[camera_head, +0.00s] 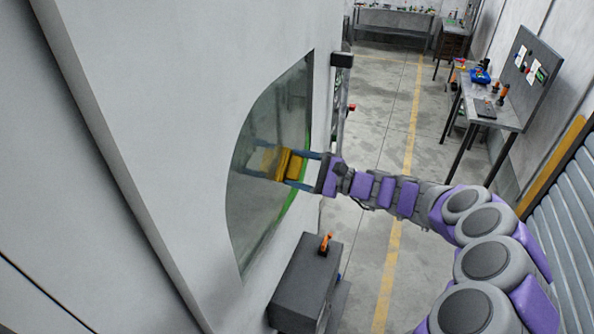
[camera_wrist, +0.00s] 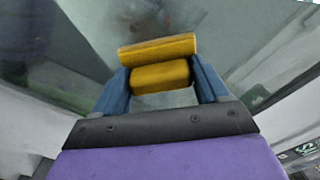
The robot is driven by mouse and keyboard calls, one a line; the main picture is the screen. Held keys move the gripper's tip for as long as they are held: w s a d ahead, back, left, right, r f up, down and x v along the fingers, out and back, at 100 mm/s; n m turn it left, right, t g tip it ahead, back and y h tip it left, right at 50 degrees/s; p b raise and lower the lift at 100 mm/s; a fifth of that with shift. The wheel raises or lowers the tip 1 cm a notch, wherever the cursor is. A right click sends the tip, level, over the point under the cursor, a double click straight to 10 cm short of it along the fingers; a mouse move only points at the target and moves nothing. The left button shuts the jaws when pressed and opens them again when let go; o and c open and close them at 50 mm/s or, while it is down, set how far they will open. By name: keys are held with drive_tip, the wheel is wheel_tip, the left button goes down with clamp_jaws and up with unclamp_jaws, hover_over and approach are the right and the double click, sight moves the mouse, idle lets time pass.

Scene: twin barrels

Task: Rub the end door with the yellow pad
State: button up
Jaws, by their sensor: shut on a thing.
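The yellow pad (camera_head: 289,164) is held between the two blue fingers of my gripper (camera_head: 297,168), which is shut on it. In the wrist view the yellow pad (camera_wrist: 160,76) shows as two yellow parts between the fingertips of my gripper (camera_wrist: 162,82). The end door (camera_head: 270,155) is a glossy, dark, curved-edged panel in the pale wall on the left. The pad is at the door's glossy face, and a faint yellow reflection shows beside it. I cannot tell for certain whether pad and door touch. The door (camera_wrist: 85,50) also fills the upper left of the wrist view.
A dark grey box (camera_head: 305,280) with an orange-handled item (camera_head: 325,244) on top stands below my gripper. A workbench (camera_head: 505,112) with tools and a pegboard stands at the right. The floor with a yellow line (camera_head: 408,140) is open between them.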

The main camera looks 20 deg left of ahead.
drive_tip(key=shift+w+d+p, duration=0.15)
drive_tip(key=shift+w+p, duration=0.25)
drive_tip(key=shift+w, duration=1.5)
drive_tip(key=shift+s, duration=0.1)
drive_tip(key=shift+s+a+r+b, duration=0.15)
drive_tip(key=shift+s+b, duration=0.75)
drive_tip(key=shift+s, duration=0.9)
drive_tip(key=shift+s+a+f+b, duration=0.1)
drive_tip(key=shift+s+a+b, duration=0.1)
drive_tip(key=shift+s+b, duration=1.2)
drive_tip(key=shift+s+a+r+b, duration=0.15)
drive_tip(key=shift+s+b, duration=0.3)
drive_tip(key=shift+s, duration=1.8)
drive_tip(key=shift+f, duration=0.1)
drive_tip(key=shift+d, duration=0.1)
drive_tip(key=shift+s+d, duration=0.15)
drive_tip(key=shift+d, duration=2.75)
drive_tip(key=shift+p, duration=0.3)
